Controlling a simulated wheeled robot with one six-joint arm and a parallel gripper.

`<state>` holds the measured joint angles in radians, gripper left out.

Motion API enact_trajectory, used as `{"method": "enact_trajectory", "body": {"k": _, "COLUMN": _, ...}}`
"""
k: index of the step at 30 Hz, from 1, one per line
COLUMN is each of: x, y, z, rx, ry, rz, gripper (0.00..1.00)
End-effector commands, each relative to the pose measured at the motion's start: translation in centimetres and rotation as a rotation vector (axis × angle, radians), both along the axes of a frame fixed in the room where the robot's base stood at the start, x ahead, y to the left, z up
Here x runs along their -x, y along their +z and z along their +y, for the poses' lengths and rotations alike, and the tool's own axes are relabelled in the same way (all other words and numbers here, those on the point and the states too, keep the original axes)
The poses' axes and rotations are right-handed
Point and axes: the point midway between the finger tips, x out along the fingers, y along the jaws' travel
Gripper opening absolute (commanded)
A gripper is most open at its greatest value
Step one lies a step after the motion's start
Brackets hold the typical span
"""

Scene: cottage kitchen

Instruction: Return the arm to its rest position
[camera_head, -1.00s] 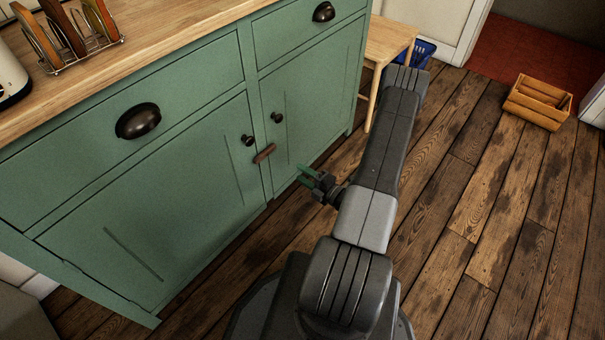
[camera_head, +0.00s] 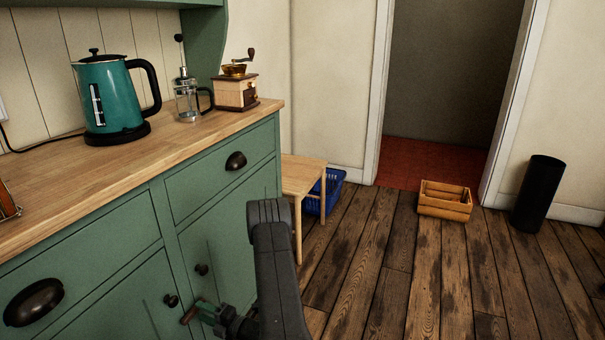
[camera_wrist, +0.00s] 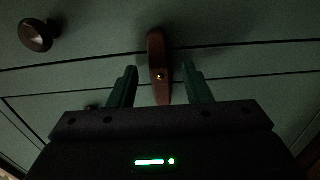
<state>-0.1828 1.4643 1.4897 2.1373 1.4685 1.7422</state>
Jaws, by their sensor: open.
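My gripper (camera_head: 206,311) is at the lower edge of the head view, in front of the green cabinet doors. In the wrist view its two green fingers (camera_wrist: 160,78) are apart, with nothing held. A brown wooden latch (camera_wrist: 157,55) with a small brass-coloured screw shows between and beyond the fingertips. The latch also shows in the head view (camera_head: 189,315), just left of the fingers. I cannot tell whether the fingers touch it. My dark grey arm (camera_head: 275,265) stretches forward beside the cabinet, its lower part out of view.
The green cabinet (camera_head: 225,200) fills the left, its wooden worktop (camera_head: 150,160) holding a teal kettle (camera_head: 110,100), a French press (camera_head: 187,98) and a coffee grinder (camera_head: 235,92). A wooden stool (camera_head: 300,180), blue basket (camera_head: 333,190), crate (camera_head: 445,203) and black cylinder (camera_head: 537,195) stand beyond. Floor to the right is clear.

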Motion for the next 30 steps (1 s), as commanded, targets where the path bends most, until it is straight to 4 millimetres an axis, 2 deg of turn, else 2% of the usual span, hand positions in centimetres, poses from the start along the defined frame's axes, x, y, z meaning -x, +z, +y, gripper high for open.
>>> {"method": "enact_trajectory", "body": {"k": 6, "x": -0.6, "y": 0.0, "z": 1.4, "rx": -0.001, "ry": 0.0, "rz": 0.0, "gripper": 0.44}}
{"method": "enact_trajectory", "body": {"k": 19, "x": -0.4, "y": 0.1, "z": 1.0, "rx": 0.001, "ry": -0.002, "rz": -0.004, "gripper": 0.44}}
{"method": "enact_trajectory", "body": {"k": 23, "x": 0.0, "y": 0.1, "z": -0.3, "rx": 0.0, "ry": -0.004, "rz": 0.002, "gripper": 0.44}}
{"method": "enact_trajectory", "body": {"k": 30, "x": 1.7, "y": 0.2, "z": -4.4, "rx": -0.001, "ry": -0.006, "rz": 0.004, "gripper": 0.44}}
